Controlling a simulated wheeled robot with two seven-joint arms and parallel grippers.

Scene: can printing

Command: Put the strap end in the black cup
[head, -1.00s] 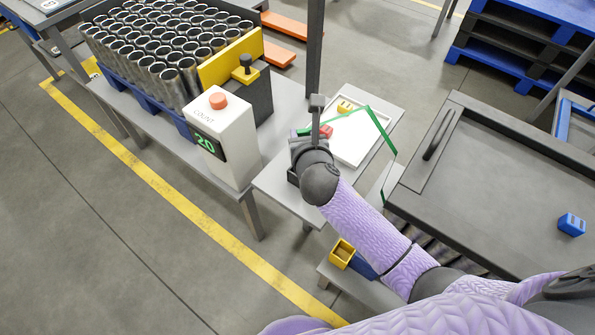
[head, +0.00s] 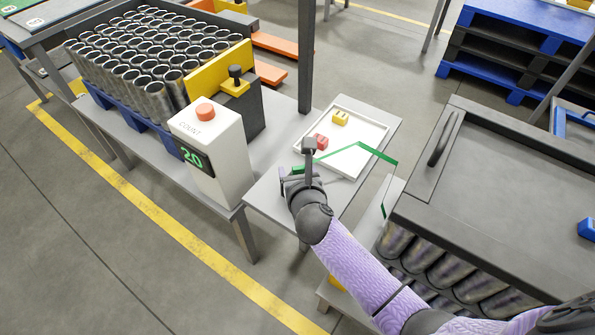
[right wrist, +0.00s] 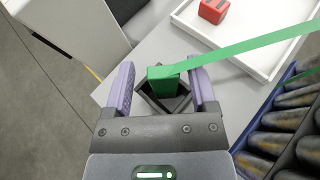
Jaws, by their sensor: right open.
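The green strap (head: 360,150) runs across a white tray, bends, and hangs down at the right of the small table. Its end (right wrist: 164,84) shows in the right wrist view, pointing down into the opening of the dark, square black cup (right wrist: 180,104). How deep it sits, I cannot tell. My right gripper (right wrist: 163,80) is open, one purple finger on each side of the strap end and cup, apparently apart from the strap. In the head view my right gripper (head: 298,178) is over the table's left part and mostly hides the cup. My left gripper is not in view.
The white tray (head: 386,127) holds a red block (head: 320,141) and a yellow block (head: 340,118). A white counter box (head: 222,155) reading 20 stands left of the gripper.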

